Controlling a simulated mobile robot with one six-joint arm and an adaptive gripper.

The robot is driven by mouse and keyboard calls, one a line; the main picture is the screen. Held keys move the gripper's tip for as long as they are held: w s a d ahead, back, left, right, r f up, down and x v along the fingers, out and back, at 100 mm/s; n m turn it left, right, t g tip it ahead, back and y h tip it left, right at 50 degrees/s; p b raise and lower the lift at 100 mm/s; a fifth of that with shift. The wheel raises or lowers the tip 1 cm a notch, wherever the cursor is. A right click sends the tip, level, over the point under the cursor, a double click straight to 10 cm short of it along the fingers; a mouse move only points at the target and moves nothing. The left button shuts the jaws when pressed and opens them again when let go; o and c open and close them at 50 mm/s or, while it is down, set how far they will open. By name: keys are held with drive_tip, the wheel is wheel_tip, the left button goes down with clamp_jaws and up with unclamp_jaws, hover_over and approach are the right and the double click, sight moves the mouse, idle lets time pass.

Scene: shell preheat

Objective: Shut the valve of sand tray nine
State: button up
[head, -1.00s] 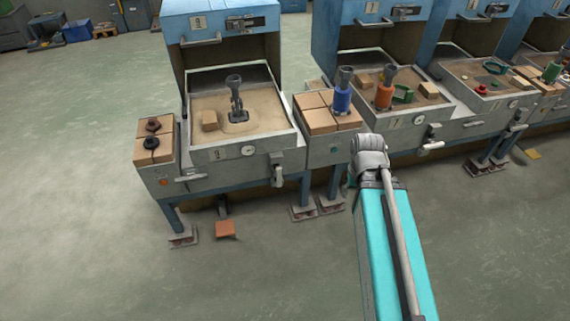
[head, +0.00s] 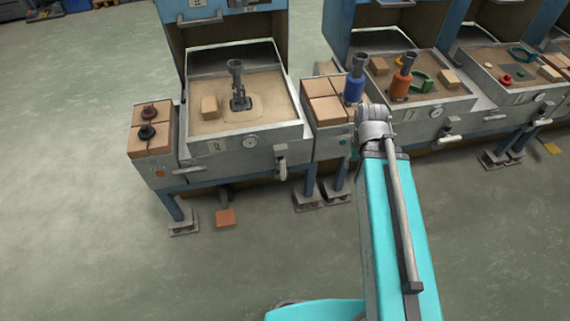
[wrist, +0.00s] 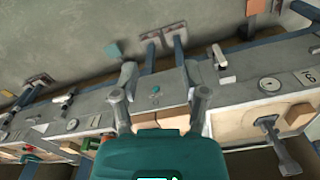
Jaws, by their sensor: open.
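Sand tray nine (head: 205,149) is the left tray, filled with sand, with a plate on its front that I read as 9. Its pale lever valve (head: 281,166) hangs down at the front right, below and right of a round gauge. The valve also shows in the wrist view (wrist: 220,62), right of my gripper, where the scene looks upside down. My gripper (wrist: 162,88) is open and empty, its two fingers apart over the grey side bench. It is not touching the valve. In the head view my arm hides the gripper.
A side bench (head: 318,149) with tan blocks and a blue-bodied tool (head: 354,86) adjoins the tray's right. Another tray (head: 425,112) with its own lever (head: 447,136) stands further right.

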drive_tip(key=shift+o, duration=0.8)
drive_tip(key=n+t+y+b, duration=0.1)
drive_tip(key=n+t+b, duration=0.25)
drive_tip(key=b, duration=2.35)
approach(283, 166)
drive_tip(key=shift+s+d+r+t, duration=0.15)
drive_tip(key=shift+s+r+t, duration=0.1)
drive_tip(key=shift+r+t, duration=0.25)
drive_tip(key=shift+r, duration=0.1)
drive_tip(key=b+x, duration=1.3)
drive_tip(key=shift+f, duration=0.4)
